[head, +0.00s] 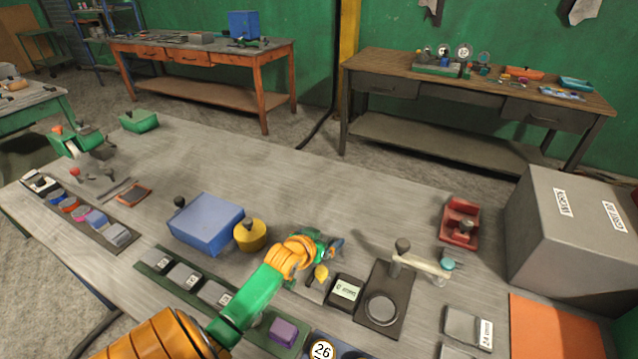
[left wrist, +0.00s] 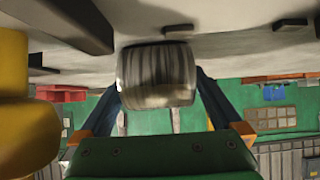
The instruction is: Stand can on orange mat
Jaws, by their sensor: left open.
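A grey, streaked metallic cylinder, which looks like the can (left wrist: 157,76), is between the two fingers of my left gripper (left wrist: 158,92) in the left wrist view. The fingers are open on either side of it; I cannot tell whether they touch it. In the head view my left gripper (head: 332,250) is low over the middle of the table, right of the yellow cylinder (head: 250,235). The can is not clearly visible there, likely hidden by the hand. The orange mat (head: 555,330) lies at the lower right, its visible part bare. My right gripper is not in view.
A blue box (head: 206,223) stands left of the hand. A black plate with a ring (head: 382,308), a lever-like fixture (head: 420,262) and a red holder (head: 459,222) lie between hand and mat. A large grey box (head: 570,235) stands behind the mat. The table's back middle is clear.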

